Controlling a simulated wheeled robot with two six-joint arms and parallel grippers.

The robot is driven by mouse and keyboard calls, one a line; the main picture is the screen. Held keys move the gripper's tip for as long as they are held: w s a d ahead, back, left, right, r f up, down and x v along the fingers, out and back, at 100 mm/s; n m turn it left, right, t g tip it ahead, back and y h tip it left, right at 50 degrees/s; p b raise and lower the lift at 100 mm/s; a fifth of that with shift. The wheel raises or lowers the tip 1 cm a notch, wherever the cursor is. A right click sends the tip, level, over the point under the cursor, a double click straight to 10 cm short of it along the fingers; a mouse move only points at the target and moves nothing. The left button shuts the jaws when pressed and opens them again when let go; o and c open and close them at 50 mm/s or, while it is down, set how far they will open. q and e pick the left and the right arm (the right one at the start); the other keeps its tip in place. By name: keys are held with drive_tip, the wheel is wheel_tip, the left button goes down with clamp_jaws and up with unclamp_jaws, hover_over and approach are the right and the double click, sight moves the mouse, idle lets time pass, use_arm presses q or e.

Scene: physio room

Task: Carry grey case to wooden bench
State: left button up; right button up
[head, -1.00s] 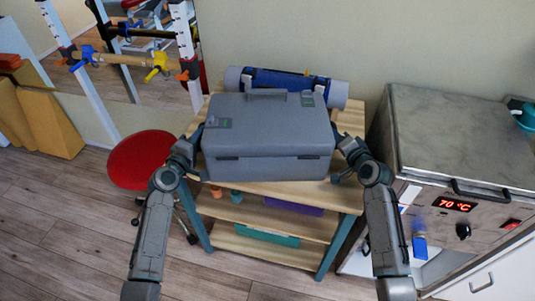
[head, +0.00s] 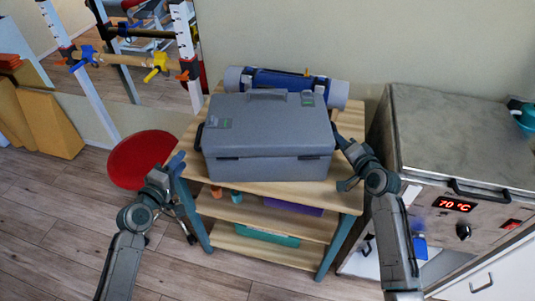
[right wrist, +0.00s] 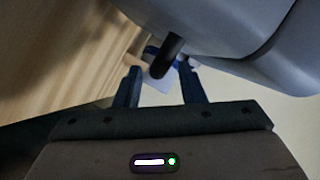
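The grey case (head: 268,135) sits shut on the top board of a wooden shelf unit (head: 300,192), with a dark side handle (head: 199,137) at its left end. My left gripper (head: 172,172) is apart from the case, to its lower left by the unit's left corner; its fingers are too small to read. My right gripper (head: 343,163) is beside the case's right end. In the right wrist view its fingers (right wrist: 160,88) are spread, with a dark handle (right wrist: 166,56) between and beyond them, and the case (right wrist: 215,25) above. I cannot identify the wooden bench for certain.
A blue and grey roll (head: 285,83) lies behind the case. A red round stool (head: 142,160) stands left of the shelf unit, near my left arm. A metal heating cabinet (head: 455,140) stands close on the right. Wooden floor is clear at the lower left.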

drive_tip(key=v, duration=0.9)
